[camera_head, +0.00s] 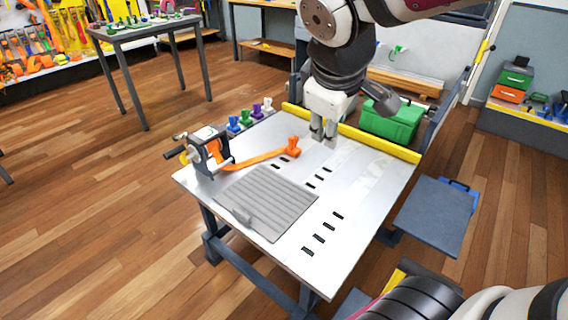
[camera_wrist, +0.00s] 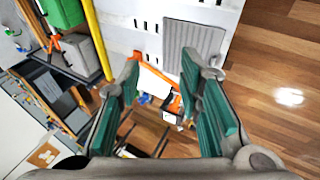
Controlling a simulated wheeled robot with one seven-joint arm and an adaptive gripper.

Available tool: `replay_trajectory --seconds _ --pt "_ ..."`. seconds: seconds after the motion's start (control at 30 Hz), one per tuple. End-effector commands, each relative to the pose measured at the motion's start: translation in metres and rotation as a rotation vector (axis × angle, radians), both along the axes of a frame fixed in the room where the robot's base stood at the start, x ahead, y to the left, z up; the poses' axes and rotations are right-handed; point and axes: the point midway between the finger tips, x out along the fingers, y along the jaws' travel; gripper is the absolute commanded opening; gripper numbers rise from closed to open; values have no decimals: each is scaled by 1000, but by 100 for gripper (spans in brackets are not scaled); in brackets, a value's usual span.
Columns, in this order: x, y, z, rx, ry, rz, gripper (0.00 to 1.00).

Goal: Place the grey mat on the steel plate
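The grey ribbed mat (camera_head: 268,200) lies flat on the bright steel plate (camera_head: 285,251) that tops the workbench, close to its front left edge. A small grey tab stands on the mat's near side. The mat also shows in the wrist view (camera_wrist: 194,36), beyond my fingers, with the steel plate (camera_wrist: 122,22) beside it. My gripper (camera_head: 323,136) points down over the back part of the plate, away from the mat. In the wrist view its two green-padded fingers (camera_wrist: 161,66) are apart, with nothing between them.
A ratchet winch (camera_head: 208,150) with an orange strap (camera_head: 255,159) sits at the plate's left edge. Several black slots mark the plate. A yellow bar (camera_head: 375,143) runs along the back, with a green box (camera_head: 392,122) behind it. Small coloured pieces (camera_head: 246,117) stand at back left.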

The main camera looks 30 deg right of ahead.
Motion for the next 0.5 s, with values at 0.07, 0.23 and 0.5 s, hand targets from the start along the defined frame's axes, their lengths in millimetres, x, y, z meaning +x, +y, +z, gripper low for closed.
replay_trajectory --seconds 0.07,0.23,0.5 --pt "-50 20 -8 130 29 -131 33" --pt "-129 67 -27 352 122 -325 33" --pt "-171 100 -37 476 195 -416 33"
